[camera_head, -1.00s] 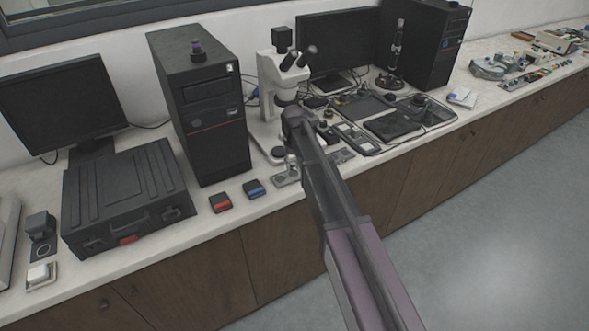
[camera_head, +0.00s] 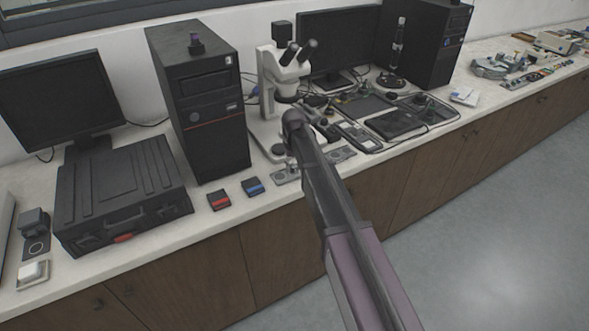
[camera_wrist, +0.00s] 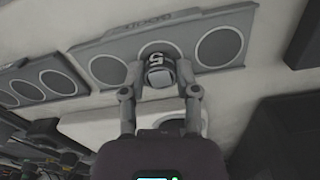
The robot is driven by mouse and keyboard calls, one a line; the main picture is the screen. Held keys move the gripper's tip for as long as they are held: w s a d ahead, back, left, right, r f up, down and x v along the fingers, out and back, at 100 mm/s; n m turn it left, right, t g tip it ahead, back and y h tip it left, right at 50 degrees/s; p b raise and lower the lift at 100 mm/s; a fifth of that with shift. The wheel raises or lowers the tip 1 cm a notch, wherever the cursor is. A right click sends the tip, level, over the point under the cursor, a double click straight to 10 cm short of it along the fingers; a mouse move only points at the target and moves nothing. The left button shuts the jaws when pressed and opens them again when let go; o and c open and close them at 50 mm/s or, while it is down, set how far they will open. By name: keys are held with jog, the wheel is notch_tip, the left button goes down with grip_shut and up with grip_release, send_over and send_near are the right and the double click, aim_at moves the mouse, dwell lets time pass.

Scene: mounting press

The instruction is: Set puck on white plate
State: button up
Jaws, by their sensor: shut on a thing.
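A small grey puck (camera_wrist: 158,72) with a white number 5 on its side is held between the fingertips of my gripper (camera_wrist: 157,88). In the wrist view it overlaps a grey plate with round dark recesses (camera_wrist: 185,68); I cannot tell whether it touches that plate. A white plate-like surface (camera_wrist: 85,126) with a dark disc, partly hidden by my gripper, lies nearer the wrist. It may be the white microscope base (camera_head: 262,138). In the head view my arm hides most of the gripper, and the puck cannot be made out.
The microscope (camera_head: 282,72) stands close behind my arm's end. A black computer tower (camera_head: 200,105) is to the left. A red-marked box (camera_head: 219,199) and a blue-marked box (camera_head: 252,187) lie at the counter's front. A crowded tray (camera_head: 430,108) is to the right.

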aim_at(294, 167)
jog(key=shift+f, duration=0.15)
jog(key=o, duration=1)
jog(key=shift+r, duration=0.25)
notch_tip(294, 167, up, 12)
jog(key=p, duration=1.2)
jog(key=shift+s, duration=0.1)
dwell(0.4)
jog(key=s+d+m, duration=0.1)
jog(key=s+d, duration=0.6)
jog(key=s, duration=0.1)
jog(key=s+d+m, duration=0.2)
jog(key=s+d, duration=0.6)
jog(key=s, duration=0.1)
jog(key=s+d+m, duration=0.1)
jog(key=s+d, duration=0.7)
jog(key=shift+s+d+m, duration=0.15)
jog(key=shift+s+m, duration=0.15)
jog(key=shift+s, duration=0.1)
